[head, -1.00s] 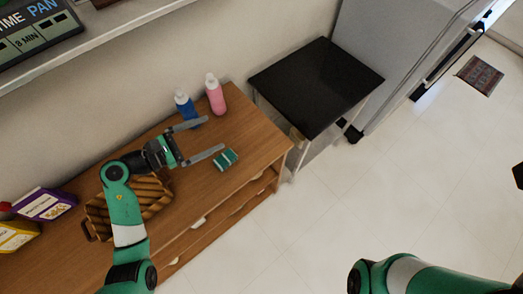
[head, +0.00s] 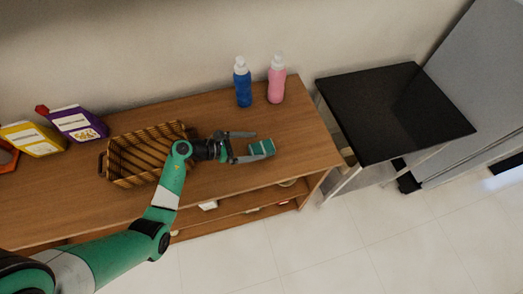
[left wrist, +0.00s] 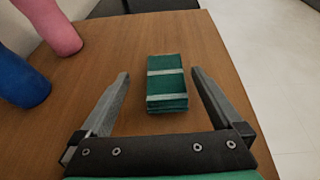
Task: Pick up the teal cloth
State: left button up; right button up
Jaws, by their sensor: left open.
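The teal cloth (head: 261,149) is a small folded stack with pale stripes, lying on the wooden cabinet top near its front right. It also shows in the left wrist view (left wrist: 166,85), ahead of and between the finger lines. My left gripper (head: 251,147) is open, with its fingers on either side of the cloth's near end. In the left wrist view the left gripper (left wrist: 160,82) has a clear gap on both sides of the cloth and does not appear to touch it. My right gripper is not in view.
A blue bottle (head: 242,84) and a pink bottle (head: 276,80) stand behind the cloth. A wicker basket (head: 115,175) sits to the left, with purple (head: 75,123) and yellow (head: 32,139) containers beyond. A black-topped table (head: 395,110) stands right of the cabinet (head: 315,145).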

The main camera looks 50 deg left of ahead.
aim_at(264, 147)
pick_arm(q)
jog(key=b+x, duration=0.1)
jog(key=x, duration=0.1)
jog(key=b+x, duration=0.1)
jog(key=x, duration=0.2)
jog(key=shift+w+d+f, duration=0.1)
jog(key=shift+d+f, duration=0.05)
jog(key=shift+d, duration=0.3)
jog(key=shift+c, duration=0.2)
jog(key=c, duration=1.3)
